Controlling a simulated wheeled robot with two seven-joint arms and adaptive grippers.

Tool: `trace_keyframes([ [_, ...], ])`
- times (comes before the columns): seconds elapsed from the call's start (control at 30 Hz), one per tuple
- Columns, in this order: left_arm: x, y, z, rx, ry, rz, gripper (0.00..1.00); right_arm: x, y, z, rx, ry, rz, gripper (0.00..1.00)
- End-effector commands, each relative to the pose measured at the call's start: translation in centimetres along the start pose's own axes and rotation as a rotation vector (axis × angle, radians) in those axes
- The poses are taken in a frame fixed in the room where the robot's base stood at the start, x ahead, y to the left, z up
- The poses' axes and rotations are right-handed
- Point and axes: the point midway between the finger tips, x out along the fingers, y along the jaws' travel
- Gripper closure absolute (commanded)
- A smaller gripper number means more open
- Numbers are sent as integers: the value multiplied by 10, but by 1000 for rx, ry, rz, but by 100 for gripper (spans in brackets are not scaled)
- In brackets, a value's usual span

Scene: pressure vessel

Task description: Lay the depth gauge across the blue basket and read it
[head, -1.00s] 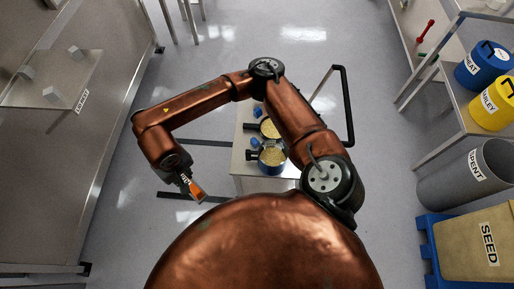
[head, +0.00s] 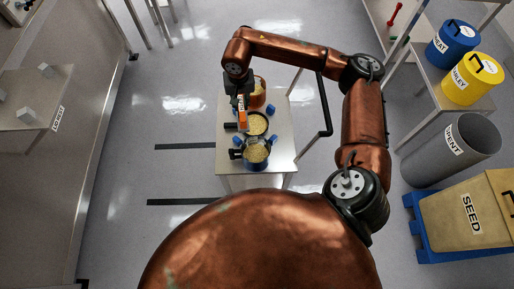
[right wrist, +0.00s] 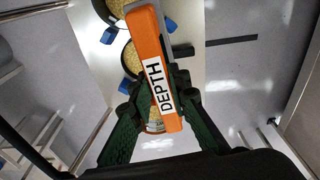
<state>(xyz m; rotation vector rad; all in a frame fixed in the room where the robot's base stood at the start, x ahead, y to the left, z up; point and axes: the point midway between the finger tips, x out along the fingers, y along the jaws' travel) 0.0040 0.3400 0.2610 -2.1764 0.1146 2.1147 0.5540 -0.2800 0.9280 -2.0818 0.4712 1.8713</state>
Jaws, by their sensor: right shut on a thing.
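My right gripper (head: 241,101) is shut on the orange depth gauge (head: 242,119). In the right wrist view the gauge (right wrist: 155,75) sits between the dark green fingers, its DEPTH label facing the camera. The gripper is above the small cart, over the left side of a row of round grain-filled baskets. The blue basket (head: 256,164) is the nearest in the row, with yellowish grain inside and a dark handle at its left. The gauge appears above the baskets; contact cannot be told. My left gripper is out of view.
A middle basket (head: 257,124) and an orange-brown one (head: 259,92) stand behind on the cart (head: 283,130). The cart's right half is bare, with a black handle (head: 325,105) beyond. Blue and yellow buckets (head: 473,79), a grey SPENT bin and a SEED box stand right.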

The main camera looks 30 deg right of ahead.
Motion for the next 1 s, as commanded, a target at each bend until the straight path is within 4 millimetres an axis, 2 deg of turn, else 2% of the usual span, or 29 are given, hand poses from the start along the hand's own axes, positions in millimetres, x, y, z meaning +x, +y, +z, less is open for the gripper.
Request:
trace_keyframes([
  [0.03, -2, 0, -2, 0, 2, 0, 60, -2, 18, -14, 35, 5, 7, 100],
  [0.1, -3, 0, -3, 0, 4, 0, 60, -3, 33, -28, 65, 11, 11, 100],
  [0.2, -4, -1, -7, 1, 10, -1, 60, -4, 47, -38, 89, 16, 13, 100],
  [0.3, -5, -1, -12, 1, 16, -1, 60, -2, 52, -36, 96, 18, 15, 100],
  [0.37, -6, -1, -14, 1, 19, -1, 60, 1, 53, -27, 96, 16, 16, 100],
  [0.7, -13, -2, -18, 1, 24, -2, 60, 26, 46, 55, 94, 15, 14, 100],
  [0.8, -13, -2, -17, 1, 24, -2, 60, 46, 44, 73, 96, 13, 14, 100],
  [1.0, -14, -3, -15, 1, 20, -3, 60, 68, 42, 94, 97, 16, 14, 100],
])
